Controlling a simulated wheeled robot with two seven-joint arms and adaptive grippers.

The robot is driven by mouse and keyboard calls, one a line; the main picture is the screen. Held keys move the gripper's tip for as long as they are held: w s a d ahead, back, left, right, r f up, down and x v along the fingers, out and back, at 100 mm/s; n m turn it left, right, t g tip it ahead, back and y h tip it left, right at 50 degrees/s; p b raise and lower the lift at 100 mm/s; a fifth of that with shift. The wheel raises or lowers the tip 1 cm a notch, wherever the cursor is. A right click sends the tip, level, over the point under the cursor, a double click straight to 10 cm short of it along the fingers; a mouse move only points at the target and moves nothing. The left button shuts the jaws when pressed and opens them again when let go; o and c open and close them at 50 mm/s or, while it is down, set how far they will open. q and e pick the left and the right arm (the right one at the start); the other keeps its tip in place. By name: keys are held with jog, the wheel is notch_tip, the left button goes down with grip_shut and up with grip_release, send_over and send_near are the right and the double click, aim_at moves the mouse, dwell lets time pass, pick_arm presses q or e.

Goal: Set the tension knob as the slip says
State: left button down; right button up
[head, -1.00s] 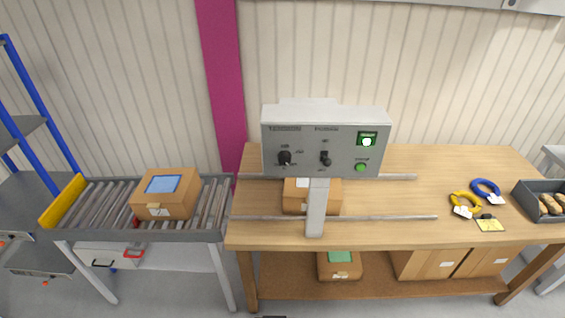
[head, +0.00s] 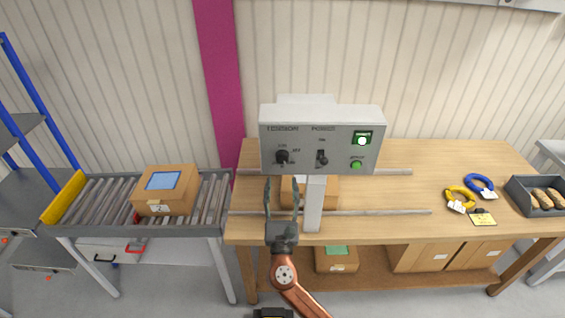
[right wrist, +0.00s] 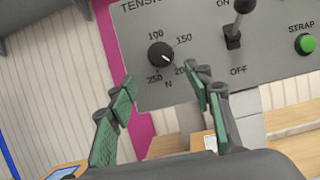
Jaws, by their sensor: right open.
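The tension knob (head: 282,157) is a black dial at the left of the grey control panel (head: 343,145). In the right wrist view the knob (right wrist: 160,54) has 100, 150, 200 and 250 marked around it. Its white mark points to the lower right, toward 200. My right gripper (head: 282,187) is open and empty, just below the panel with its fingers pointing up at the knob. In the right wrist view its fingertips (right wrist: 162,78) are apart, below the knob and not around it. A yellow slip (head: 483,219) lies on the bench; its writing is too small to read.
A power lever (head: 322,158) and a green strap button (head: 356,165) sit right of the knob. A box (head: 325,192) is behind the panel's post (head: 314,208). The bench's middle right is clear.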

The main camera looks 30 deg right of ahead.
aim_at(282, 160)
jog(key=shift+h, duration=0.3)
jog(key=x, duration=0.3)
jog(key=r+p+x, duration=0.1)
jog(key=x, duration=0.2)
jog(key=shift+r, duration=0.1)
jog(key=shift+w+d+r+p, duration=0.15)
jog(key=shift+w+d+p, duration=0.2)
jog(key=shift+w, duration=0.2)
pick_arm(q)
jog(key=shift+w+r, duration=0.75)
jog(key=shift+r, duration=0.05)
jog(key=shift+s, duration=0.1)
pick_arm(e)
jog(key=shift+c, duration=0.6)
jog(key=c, duration=1)
pick_arm(q)
jog(key=shift+s, duration=0.1)
pick_arm(e)
jog(key=shift+c, duration=0.2)
